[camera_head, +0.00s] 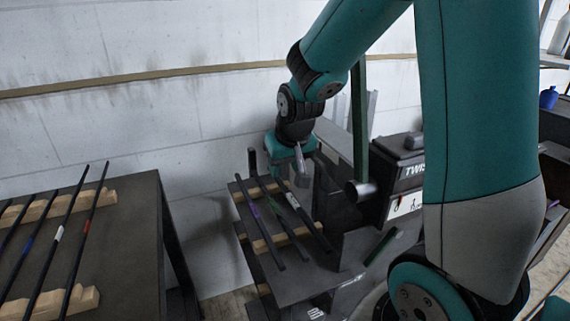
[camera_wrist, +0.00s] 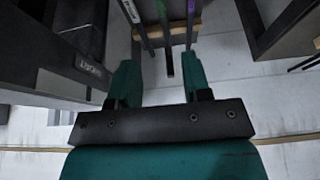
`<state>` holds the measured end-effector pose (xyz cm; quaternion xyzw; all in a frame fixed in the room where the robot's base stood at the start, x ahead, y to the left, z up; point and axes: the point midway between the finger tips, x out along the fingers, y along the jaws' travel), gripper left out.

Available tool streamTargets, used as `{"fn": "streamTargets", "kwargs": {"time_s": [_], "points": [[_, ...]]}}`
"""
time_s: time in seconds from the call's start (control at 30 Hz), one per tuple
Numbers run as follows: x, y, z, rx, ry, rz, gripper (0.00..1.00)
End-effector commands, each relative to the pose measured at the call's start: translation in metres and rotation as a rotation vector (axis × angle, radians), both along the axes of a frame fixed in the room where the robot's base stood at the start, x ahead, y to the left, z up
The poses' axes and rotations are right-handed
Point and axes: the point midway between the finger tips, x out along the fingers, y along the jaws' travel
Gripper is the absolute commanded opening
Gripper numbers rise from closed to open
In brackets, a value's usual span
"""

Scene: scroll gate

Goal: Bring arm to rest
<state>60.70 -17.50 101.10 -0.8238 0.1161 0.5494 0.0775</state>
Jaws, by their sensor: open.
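My arm reaches down from the upper right in the head view. My gripper (camera_head: 288,165) is over the back end of a small dark table (camera_head: 305,285). In the wrist view my gripper (camera_wrist: 160,75) is open, its two teal fingers spread apart. Dark rods lie on wooden supports on this table, one with a purple band (camera_head: 276,207) and one with a white band (camera_head: 293,201). In the wrist view a dark rod end (camera_wrist: 169,62) shows between the fingers; I cannot tell how far below it is. Nothing is visibly gripped.
A machine with white lettering (camera_head: 402,170) stands right of the small table, with a dark green post (camera_head: 359,125) beside it. A larger table (camera_head: 135,235) at left bears several banded rods on wooden supports. A blue bottle (camera_head: 548,97) is at far right. A white wall is behind.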

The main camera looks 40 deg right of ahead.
Motion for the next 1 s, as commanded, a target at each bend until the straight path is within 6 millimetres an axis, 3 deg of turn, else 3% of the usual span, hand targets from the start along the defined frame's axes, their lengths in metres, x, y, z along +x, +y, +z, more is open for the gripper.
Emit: {"fn": "streamTargets", "kwargs": {"time_s": [0.33,0.47,0.57,0.6,0.73,0.9,1.0], "points": [[-0.001,0.004,0.002,0.005,0.001,0.010,0.44],[-0.014,0.042,0.016,0.053,0.017,0.116,0.44],[-0.043,0.096,0.035,0.120,0.053,0.280,0.44],[-0.059,0.118,0.044,0.147,0.072,0.360,0.44],[-0.120,0.177,0.066,0.217,0.139,0.618,0.44],[-0.186,0.213,0.083,0.257,0.210,0.867,0.44],[-0.204,0.219,0.086,0.265,0.230,0.936,0.44]]}}
